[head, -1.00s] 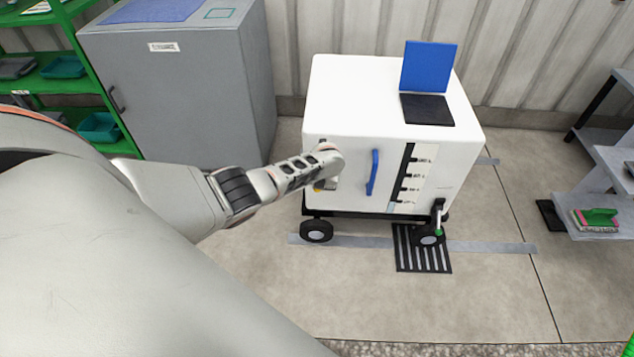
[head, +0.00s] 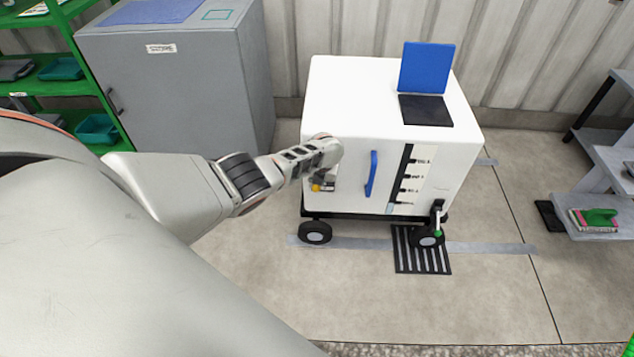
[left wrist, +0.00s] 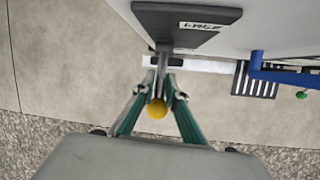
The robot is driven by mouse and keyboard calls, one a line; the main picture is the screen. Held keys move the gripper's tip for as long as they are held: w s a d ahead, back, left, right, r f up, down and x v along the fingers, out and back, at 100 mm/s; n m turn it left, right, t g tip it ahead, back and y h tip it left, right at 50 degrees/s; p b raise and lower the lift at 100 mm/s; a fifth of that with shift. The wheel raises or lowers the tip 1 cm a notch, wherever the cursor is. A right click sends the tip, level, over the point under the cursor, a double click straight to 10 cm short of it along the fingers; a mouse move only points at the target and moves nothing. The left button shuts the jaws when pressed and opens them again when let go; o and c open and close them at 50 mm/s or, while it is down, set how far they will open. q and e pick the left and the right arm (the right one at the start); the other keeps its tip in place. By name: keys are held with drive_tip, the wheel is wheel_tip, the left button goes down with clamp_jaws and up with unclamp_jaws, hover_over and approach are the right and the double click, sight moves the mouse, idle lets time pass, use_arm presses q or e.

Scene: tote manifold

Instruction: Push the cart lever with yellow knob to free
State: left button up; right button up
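The white cart (head: 350,90) stands on the floor near the back wall. Its lever has a yellow knob (head: 316,187) that shows just below my left gripper (head: 324,178) at the cart's front left. In the left wrist view the yellow knob (left wrist: 157,112) lies between the two fingers of my left gripper (left wrist: 161,78). The lever's stem runs up between the fingertips towards a dark labelled plate (left wrist: 185,20). The fingers are close together on both sides of the stem; I cannot tell whether they grip it. My right gripper is not in view.
A blue handle (head: 372,173) stands out from the cart front, right of my gripper. A green-tipped pedal (head: 438,230) is by the right wheel, above a striped floor mat (head: 423,258). A grey cabinet (head: 180,90) stands left. Floor before the cart is clear.

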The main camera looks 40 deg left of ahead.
use_arm(q)
drive_tip(key=shift+o, duration=1)
drive_tip(key=shift+s+d+f, duration=0.1)
drive_tip(key=shift+s+f, duration=0.15)
drive_tip(key=shift+w+r, duration=0.15)
drive_tip(key=shift+r, duration=0.05)
drive_tip(key=shift+r, duration=0.35)
drive_tip(key=v, duration=1.1)
drive_tip(key=shift+r, duration=0.1)
